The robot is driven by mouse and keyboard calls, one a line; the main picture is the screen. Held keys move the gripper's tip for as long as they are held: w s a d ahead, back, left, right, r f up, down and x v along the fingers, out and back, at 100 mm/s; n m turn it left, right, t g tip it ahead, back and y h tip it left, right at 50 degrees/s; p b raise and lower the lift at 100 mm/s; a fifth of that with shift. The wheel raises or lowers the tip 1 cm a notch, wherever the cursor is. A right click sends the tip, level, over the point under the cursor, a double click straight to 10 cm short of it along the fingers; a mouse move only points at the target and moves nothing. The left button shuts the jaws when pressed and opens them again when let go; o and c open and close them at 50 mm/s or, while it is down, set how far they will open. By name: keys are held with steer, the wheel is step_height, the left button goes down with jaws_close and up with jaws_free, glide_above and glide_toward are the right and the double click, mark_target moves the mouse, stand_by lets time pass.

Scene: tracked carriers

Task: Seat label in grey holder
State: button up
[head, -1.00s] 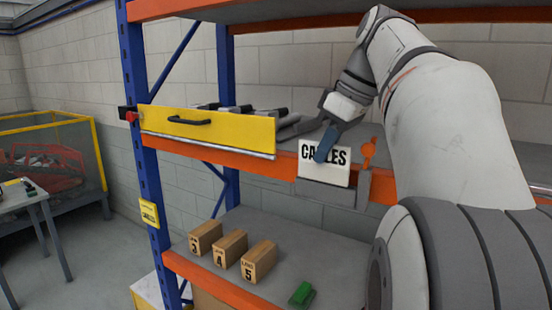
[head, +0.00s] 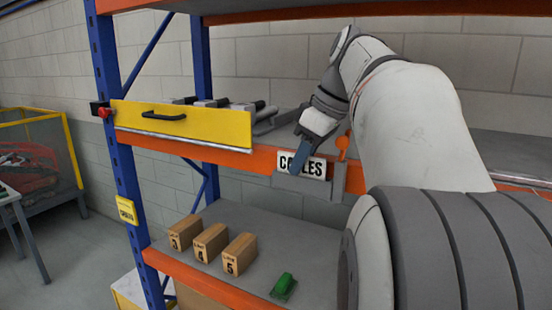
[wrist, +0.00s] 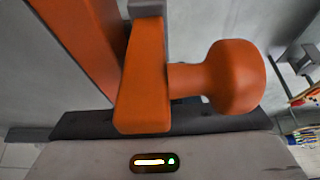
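The white label (head: 313,169) reads CABLES in black and stands upright at the grey holder (head: 318,187) on the front of the orange shelf beam. Its lower edge is hidden behind the holder's front, so it sits at least partly in it; full depth cannot be told. My gripper (head: 298,161) reaches down from above, one blue finger across the label's face over the middle letters. It looks shut on the label; the other finger is hidden. The wrist view shows neither label nor fingers.
An orange lever with a round knob (head: 342,144) stands right of the holder, close in the wrist view (wrist: 228,78). A yellow drawer front (head: 190,125) is at left.

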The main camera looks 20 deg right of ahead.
steer(key=shift+r, duration=0.15)
steer(key=v, duration=1.1)
steer(key=shift+s+r, duration=0.2)
steer(key=shift+r, duration=0.15)
steer(key=shift+d, duration=0.1)
